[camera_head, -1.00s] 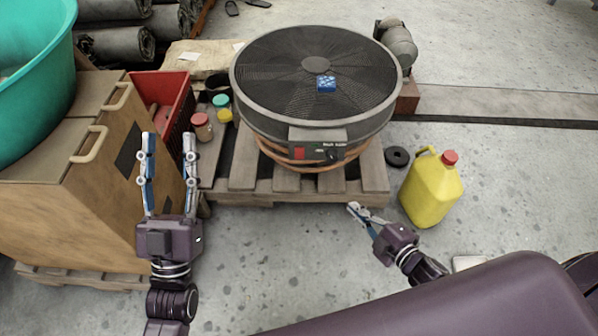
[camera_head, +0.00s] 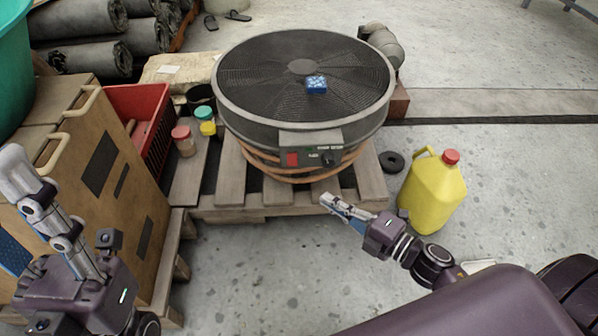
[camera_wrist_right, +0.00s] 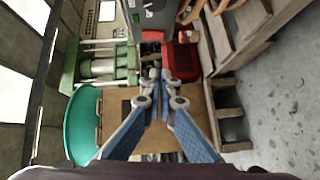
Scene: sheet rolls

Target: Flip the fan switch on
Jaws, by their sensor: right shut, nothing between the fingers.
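The fan (camera_head: 240,112) is a large round drum fan with a dark grille, on a wooden pallet. Its grey control box faces me, with a red switch (camera_head: 292,159) at left and a dark knob (camera_head: 327,159) at right. I cannot tell the switch's position. My right gripper (camera_head: 328,201) is shut and empty, below and in front of the control box, apart from it. Its fingers meet in the right wrist view (camera_wrist_right: 160,75). My left gripper (camera_head: 15,210) is at the lower left by the wooden box, far from the fan, its fingers apart, partly cut off by the frame edge.
A yellow jug (camera_head: 432,195) with a red cap stands right of my right gripper. A black ring (camera_head: 391,162) lies beside the pallet (camera_head: 230,182). Jars (camera_head: 184,141) and a red crate (camera_head: 150,125) are left of the fan. A blue object (camera_head: 316,85) lies on the grille.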

